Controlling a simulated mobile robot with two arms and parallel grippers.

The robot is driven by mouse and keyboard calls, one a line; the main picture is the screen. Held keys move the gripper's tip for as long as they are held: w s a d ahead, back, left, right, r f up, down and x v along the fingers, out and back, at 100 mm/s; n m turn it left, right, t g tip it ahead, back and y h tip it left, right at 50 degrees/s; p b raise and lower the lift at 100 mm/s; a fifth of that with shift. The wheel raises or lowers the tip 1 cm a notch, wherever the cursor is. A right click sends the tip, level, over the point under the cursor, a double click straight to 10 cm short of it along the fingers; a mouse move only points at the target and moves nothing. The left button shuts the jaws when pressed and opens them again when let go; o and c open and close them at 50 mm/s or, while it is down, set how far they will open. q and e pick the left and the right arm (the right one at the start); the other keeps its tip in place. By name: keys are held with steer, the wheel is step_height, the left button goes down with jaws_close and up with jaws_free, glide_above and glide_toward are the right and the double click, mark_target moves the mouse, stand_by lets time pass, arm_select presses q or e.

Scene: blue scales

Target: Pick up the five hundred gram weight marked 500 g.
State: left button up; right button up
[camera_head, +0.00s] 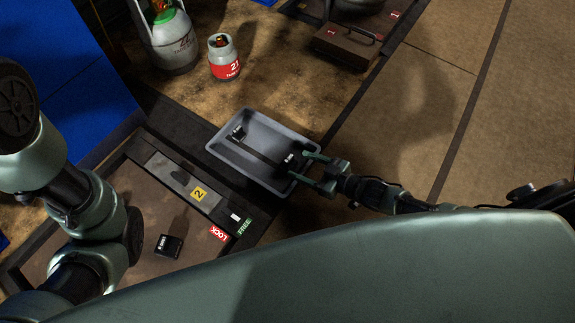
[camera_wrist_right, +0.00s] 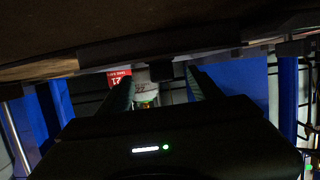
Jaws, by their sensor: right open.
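A grey tray (camera_head: 212,149) holds two small black weights. One weight (camera_head: 238,133) is near its far left corner and the other (camera_head: 289,158) is near its right end. A third black block (camera_head: 168,245) with a white label sits on the brown scale platform at lower left. The labels are too small to read, so I cannot tell which is 500 g. My right gripper (camera_head: 304,167) is open at the tray's right end, its fingers pointing toward the nearer weight. In the wrist view a dark block (camera_wrist_right: 161,71) shows between the fingertips, apart from them. My left gripper is out of view.
A scale (camera_head: 110,215) with a yellow 2 tag, a red LOCK label and a green FREE label lies left of the tray. Gas bottles (camera_head: 224,60) stand beyond it, and a brown case (camera_head: 346,45) is at the back. The floor at right is clear.

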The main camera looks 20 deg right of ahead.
mark_target(291, 162)
steer(key=b+x, duration=0.3)
steer(key=x, duration=0.1)
steer(key=shift+w+a+f+b, duration=0.1)
steer(key=shift+a+f+b, duration=0.15)
steer(key=shift+b, duration=0.1)
steer(key=shift+w+a, duration=0.3)
steer(key=shift+w, duration=0.1)
steer(key=shift+r, duration=0.1)
jaws_close()
steer(key=shift+r, duration=0.1)
